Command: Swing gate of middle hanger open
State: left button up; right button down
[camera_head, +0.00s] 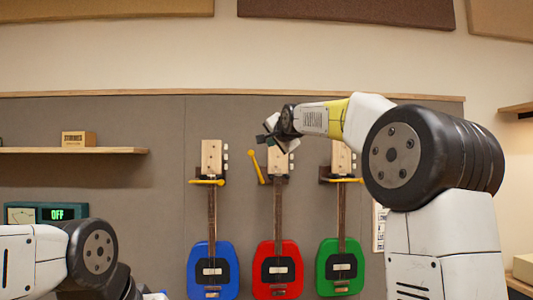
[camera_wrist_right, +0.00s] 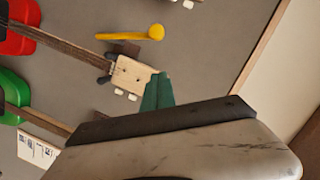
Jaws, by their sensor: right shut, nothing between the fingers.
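The middle hanger holds the red guitar (camera_head: 278,270). Its yellow gate (camera_head: 256,167) stands steeply tilted to the left of the headstock, not across the neck. In the right wrist view the gate (camera_wrist_right: 135,35) lies apart from the red guitar's headstock (camera_wrist_right: 132,75). My right gripper (camera_head: 272,141) is in front of the top of that headstock; its green fingertips (camera_wrist_right: 157,91) are together and empty, apart from the gate. My left arm shows at lower left, its gripper out of frame.
The blue guitar (camera_head: 200,270) and green guitar (camera_head: 328,272) hang either side, with their yellow gates (camera_head: 207,182) (camera_head: 349,180) lying level across the necks. A shelf (camera_head: 60,151) with a small box (camera_head: 78,139) is at left. A teal device (camera_head: 75,209) reads OFF.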

jog(key=v, duration=0.8)
jog(key=shift+s+a+r, duration=0.15)
jog(key=shift+a+r, duration=0.05)
jog(key=s+d+f+n+g, duration=0.2)
jog(key=s+f+n+g, duration=0.2)
jog(key=s+f, duration=1.3)
jog(key=s+d+f+n+g, duration=0.3)
jog(key=s+f+n+g, duration=0.2)
jog(key=s+f, duration=1.2)
notch_tip(320, 180, down, 4)
jog(key=shift+r+g+h, duration=0.1)
jog(key=shift+g+h, duration=0.3)
